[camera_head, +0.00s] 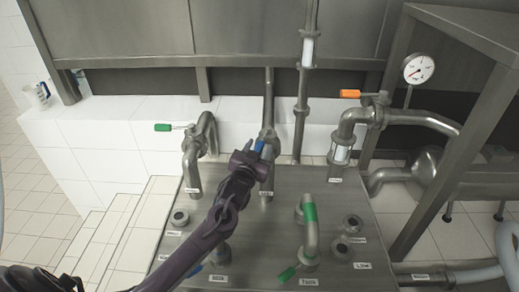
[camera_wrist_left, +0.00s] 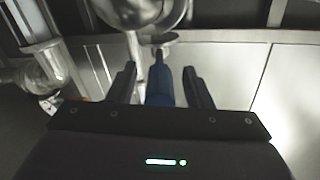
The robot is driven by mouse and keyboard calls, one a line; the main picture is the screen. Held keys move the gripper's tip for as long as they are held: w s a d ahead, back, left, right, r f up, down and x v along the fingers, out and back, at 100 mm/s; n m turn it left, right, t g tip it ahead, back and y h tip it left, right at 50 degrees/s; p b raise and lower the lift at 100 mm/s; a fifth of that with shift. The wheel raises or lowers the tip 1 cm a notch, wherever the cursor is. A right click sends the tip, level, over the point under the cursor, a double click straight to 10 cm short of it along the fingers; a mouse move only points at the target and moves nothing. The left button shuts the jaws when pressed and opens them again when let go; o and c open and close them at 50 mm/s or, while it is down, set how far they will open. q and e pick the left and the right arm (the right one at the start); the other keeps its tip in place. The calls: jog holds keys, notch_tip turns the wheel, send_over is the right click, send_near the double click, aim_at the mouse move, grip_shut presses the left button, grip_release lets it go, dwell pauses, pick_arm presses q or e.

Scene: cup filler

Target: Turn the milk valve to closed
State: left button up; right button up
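A valve with a blue handle (camera_head: 260,146) sits on the middle pipe at the back of the steel panel (camera_head: 270,230). The small label below that pipe is too blurred to read. My left gripper (camera_head: 253,153) is at this valve. In the left wrist view, the blue handle (camera_wrist_left: 160,88) lies between the two fingers of my left gripper (camera_wrist_left: 160,85), with a gap visible on each side. The gripper is open around the handle. My forearm and gripper hide part of the valve in the head view. My right gripper is not in view.
A green-handled valve (camera_head: 168,127) stands left and an orange-handled valve (camera_head: 350,94) right. A gauge (camera_head: 418,68) is at the right. A cup (camera_head: 38,93) stands on the white ledge.

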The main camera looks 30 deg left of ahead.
pick_arm(q)
jog(key=s+d+b, duration=0.1)
jog(key=s+b, duration=0.1)
jog(key=s, duration=0.5)
jog(key=shift+s, duration=0.35)
jog(key=shift+d, duration=0.1)
